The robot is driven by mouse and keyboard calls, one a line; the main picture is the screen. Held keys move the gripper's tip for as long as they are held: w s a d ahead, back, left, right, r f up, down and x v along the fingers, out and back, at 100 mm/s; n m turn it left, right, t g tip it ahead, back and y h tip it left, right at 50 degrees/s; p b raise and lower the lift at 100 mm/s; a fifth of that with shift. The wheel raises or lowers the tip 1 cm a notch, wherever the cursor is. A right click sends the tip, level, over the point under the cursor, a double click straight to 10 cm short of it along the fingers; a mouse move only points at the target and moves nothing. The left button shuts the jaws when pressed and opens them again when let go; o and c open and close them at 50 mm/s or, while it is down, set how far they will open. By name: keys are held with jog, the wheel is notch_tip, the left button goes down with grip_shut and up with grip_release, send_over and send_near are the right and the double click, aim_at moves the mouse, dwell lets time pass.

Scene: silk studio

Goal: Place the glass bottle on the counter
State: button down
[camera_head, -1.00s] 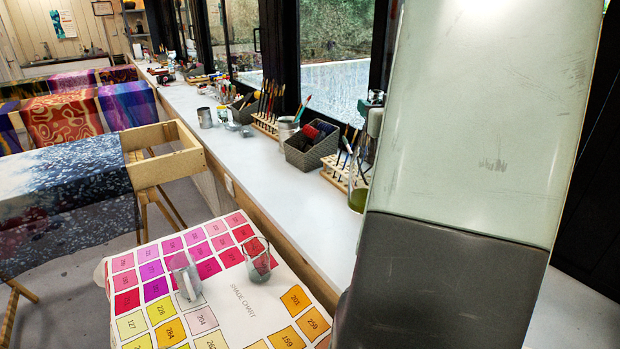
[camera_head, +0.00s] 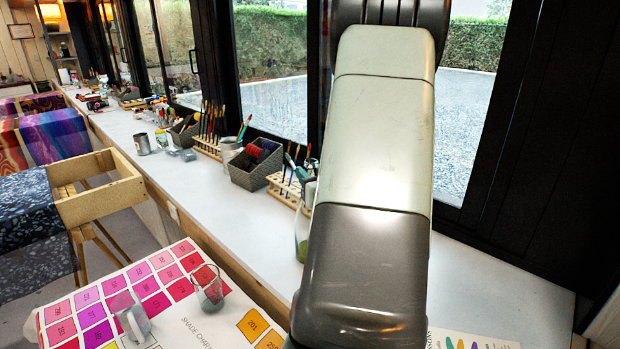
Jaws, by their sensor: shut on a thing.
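The glass bottle (camera_head: 301,238), clear with green at its bottom, shows as a narrow strip at the left edge of my arm, in front of the counter's back part. My arm hides the rest of it. A small part of my gripper (camera_head: 309,190) shows above the bottle; its fingers are mostly hidden behind my arm. My gripper is shut on the bottle. The bottle looks upright. I cannot tell whether its base touches the counter. The long white counter (camera_head: 225,215) runs along the windows.
A brush rack (camera_head: 284,190) and a grey basket (camera_head: 254,170) stand close left of the bottle. Further left are a brush rack (camera_head: 207,147) and a metal mug (camera_head: 142,144). A glass (camera_head: 208,290) stands on the shade chart (camera_head: 185,322). The counter's front strip is clear.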

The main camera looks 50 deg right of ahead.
jog(key=shift+f, duration=0.4)
jog(key=c, duration=0.7)
grip_release()
jog(key=shift+f, duration=0.2)
jog(key=v, duration=0.7)
jog(key=shift+s+a+r, duration=0.1)
jog(key=shift+s+r, duration=0.05)
jog(key=shift+s, duration=0.1)
